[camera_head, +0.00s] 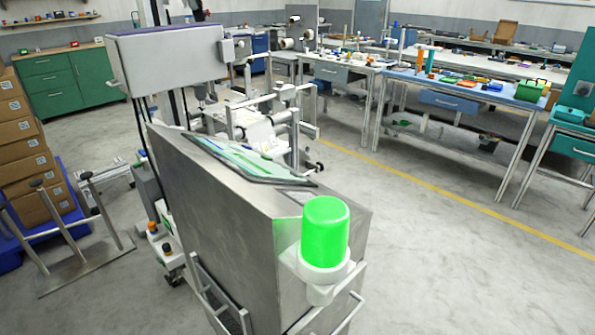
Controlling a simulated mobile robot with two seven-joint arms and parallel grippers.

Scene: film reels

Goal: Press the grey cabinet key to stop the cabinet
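A grey metal cabinet (225,225) stands close in front of me, seen from above at an angle. A dark-framed panel with a green-tinted face (240,158) lies on its sloping top. A lit green lamp (325,230) sits in a white holder (320,268) on the cabinet's near right end. I cannot make out a grey key for certain; a small pale plate (298,197) on the top beside the panel is too small to read. Neither of my grippers shows in this view.
Cardboard boxes (22,135) are stacked at the left, near a metal stand (75,245). A machine with a white housing (165,57) rises behind the cabinet. Workbenches (450,85) line the back right. The floor right of the cabinet is clear.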

